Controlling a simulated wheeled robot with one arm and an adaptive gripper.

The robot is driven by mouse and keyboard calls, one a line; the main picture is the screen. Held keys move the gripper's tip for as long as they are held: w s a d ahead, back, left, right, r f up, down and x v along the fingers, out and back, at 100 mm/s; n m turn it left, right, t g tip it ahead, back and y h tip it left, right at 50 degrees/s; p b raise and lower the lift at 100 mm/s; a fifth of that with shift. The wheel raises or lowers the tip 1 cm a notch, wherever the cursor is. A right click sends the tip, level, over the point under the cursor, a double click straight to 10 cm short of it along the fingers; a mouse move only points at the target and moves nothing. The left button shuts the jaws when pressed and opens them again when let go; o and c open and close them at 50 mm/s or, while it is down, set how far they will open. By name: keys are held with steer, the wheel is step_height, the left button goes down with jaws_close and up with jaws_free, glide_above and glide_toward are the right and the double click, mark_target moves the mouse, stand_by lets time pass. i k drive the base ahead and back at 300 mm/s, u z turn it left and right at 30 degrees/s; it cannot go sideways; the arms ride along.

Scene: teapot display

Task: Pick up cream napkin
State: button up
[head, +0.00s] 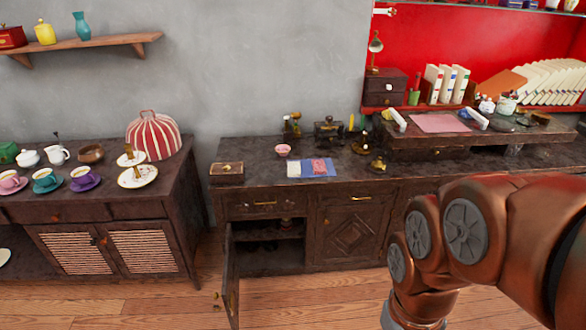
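A small cream-white cloth (294,169), which looks like the cream napkin, lies flat on the dark wooden cabinet (240,199) in the middle of the head view. It lies at the left side of a blue cloth (333,168) that has a pink patterned piece (319,165) on it. I cannot tell whether the cream cloth overlaps the blue one. My copper arm fills the lower right of the view, but my gripper is out of view.
A pink bowl (283,150) stands behind the cream cloth, and a wooden box (226,171) is to its left. A cabinet door (231,278) hangs open below. The left sideboard holds cups and a striped cozy (153,136). Wooden floor (150,306) is clear in front.

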mark_target(294, 167)
steer(key=k, duration=0.45)
steer(key=z, duration=0.7)
steer(key=i, duration=1.65)
steer(key=u, duration=1.2)
steer(key=i, duration=0.75)
steer(key=u, duration=0.85)
